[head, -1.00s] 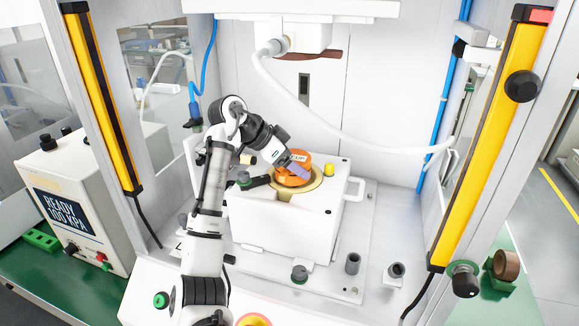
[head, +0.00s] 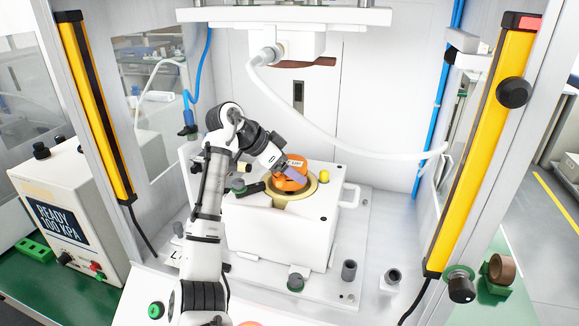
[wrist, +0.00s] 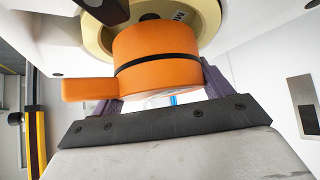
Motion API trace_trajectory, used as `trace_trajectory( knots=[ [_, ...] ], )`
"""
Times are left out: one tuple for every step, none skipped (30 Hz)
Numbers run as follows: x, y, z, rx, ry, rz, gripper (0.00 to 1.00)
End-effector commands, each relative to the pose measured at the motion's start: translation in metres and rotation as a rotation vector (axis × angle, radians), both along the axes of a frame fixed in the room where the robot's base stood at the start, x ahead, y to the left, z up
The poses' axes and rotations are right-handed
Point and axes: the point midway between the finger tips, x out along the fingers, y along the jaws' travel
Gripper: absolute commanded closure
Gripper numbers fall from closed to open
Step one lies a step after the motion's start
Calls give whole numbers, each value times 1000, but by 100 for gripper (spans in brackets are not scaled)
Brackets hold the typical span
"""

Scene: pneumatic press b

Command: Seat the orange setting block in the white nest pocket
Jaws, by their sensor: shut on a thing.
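The orange setting block (head: 289,180) is a round piece with a dark band and a side tab, seen clearly in the wrist view (wrist: 155,62). My gripper (head: 294,170) is shut on it, with purple fingers on either side in the wrist view (wrist: 160,92). The block is at the beige ring (head: 313,188) on top of the white nest (head: 280,238). It looks tilted and overlaps the ring's left part. The block hides much of the pocket. I cannot tell whether its underside touches the ring or is inside the pocket.
A yellow knob (head: 324,174) and a dark clamp arm (head: 249,189) flank the ring on the nest top. The press head (head: 290,45) hangs above, with a white hose (head: 340,137) to the right. Yellow-and-black posts (head: 486,150) frame the opening.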

Motion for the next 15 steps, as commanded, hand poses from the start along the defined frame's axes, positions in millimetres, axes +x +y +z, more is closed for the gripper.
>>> trace_trajectory(
  knots=[
    [0, 0, -1, -1, -2, 0, 58],
    [0, 0, -2, -1, -2, 0, 58],
    [0, 0, -3, -1, -2, 0, 58],
    [0, 0, -3, 0, -2, 0, 58],
    [0, 0, -4, -1, -2, 0, 58],
    [0, 0, -5, -1, -2, 0, 58],
    [0, 0, -6, 0, -2, 0, 58],
    [0, 0, -7, 0, -2, 0, 58],
    [0, 0, -8, 0, -2, 0, 58],
    [0, 0, -8, 0, -2, 0, 58],
    [0, 0, -9, 0, -2, 0, 58],
    [0, 0, -10, 0, -2, 0, 58],
    [0, 0, -11, -1, -2, 0, 58],
    [0, 0, -12, -1, -2, 0, 58],
    [0, 0, -13, -1, -2, 0, 58]
  ],
)
